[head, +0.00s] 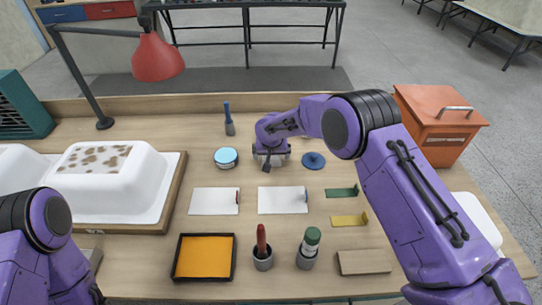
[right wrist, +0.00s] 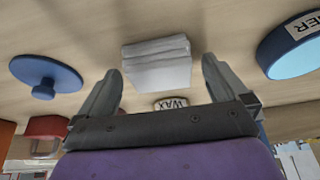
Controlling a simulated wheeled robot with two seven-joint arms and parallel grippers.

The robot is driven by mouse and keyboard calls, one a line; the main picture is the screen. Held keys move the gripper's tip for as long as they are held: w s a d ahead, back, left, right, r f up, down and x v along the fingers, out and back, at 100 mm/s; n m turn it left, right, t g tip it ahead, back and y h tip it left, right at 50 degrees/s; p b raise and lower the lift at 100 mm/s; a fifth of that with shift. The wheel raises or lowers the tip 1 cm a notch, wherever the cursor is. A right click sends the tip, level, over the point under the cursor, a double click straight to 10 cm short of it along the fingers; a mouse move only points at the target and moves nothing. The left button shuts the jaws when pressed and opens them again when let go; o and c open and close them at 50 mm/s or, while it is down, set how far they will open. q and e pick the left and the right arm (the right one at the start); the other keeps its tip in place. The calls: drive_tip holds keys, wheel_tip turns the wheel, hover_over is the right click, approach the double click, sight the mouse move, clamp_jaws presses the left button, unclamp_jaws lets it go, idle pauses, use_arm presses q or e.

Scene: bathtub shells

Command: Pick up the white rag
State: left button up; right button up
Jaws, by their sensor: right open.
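The white rag (right wrist: 157,64) shows in the right wrist view as a folded, layered white stack lying on the wooden table. My right gripper (right wrist: 161,74) is open, with one finger on each side of the rag in that view. I see no clear contact between the fingers and the rag. In the head view my right gripper (head: 268,163) is low over the middle of the table, and the rag is hidden behind it. My left arm shows at the lower left of the head view, but its gripper is out of sight.
A blue-topped can (head: 226,158) and a blue knobbed disc (head: 313,161) flank the right gripper. A WAX-labelled item (right wrist: 171,103) shows near the rag. A blue brush (head: 229,121), white shell (head: 108,182), red lamp (head: 157,58) and orange box (head: 436,120) stand around.

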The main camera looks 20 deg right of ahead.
drive_tip(key=shift+w+f, duration=0.1)
drive_tip(key=shift+f, duration=0.25)
drive_tip(key=c, duration=1)
drive_tip(key=shift+r, duration=0.15)
drive_tip(key=shift+r+b, duration=0.25)
drive_tip(key=shift+b, duration=0.1)
drive_tip(key=v, duration=0.1)
drive_tip(key=b+v, duration=0.1)
drive_tip(key=v, duration=0.1)
drive_tip(key=shift+w+d+r, duration=0.2)
drive_tip(key=shift+r, duration=0.1)
drive_tip(key=s+r+b, duration=0.1)
drive_tip(key=s+r, duration=0.2)
drive_tip(key=s, duration=0.1)
drive_tip(key=s+r+b, duration=0.1)
drive_tip(key=s+r, duration=0.2)
drive_tip(key=s, duration=0.2)
drive_tip(key=s+r, duration=0.3)
drive_tip(key=s, duration=0.1)
drive_tip(key=shift+s+d+b, duration=0.2)
drive_tip(key=shift+d+b, duration=0.15)
drive_tip(key=shift+b, duration=0.05)
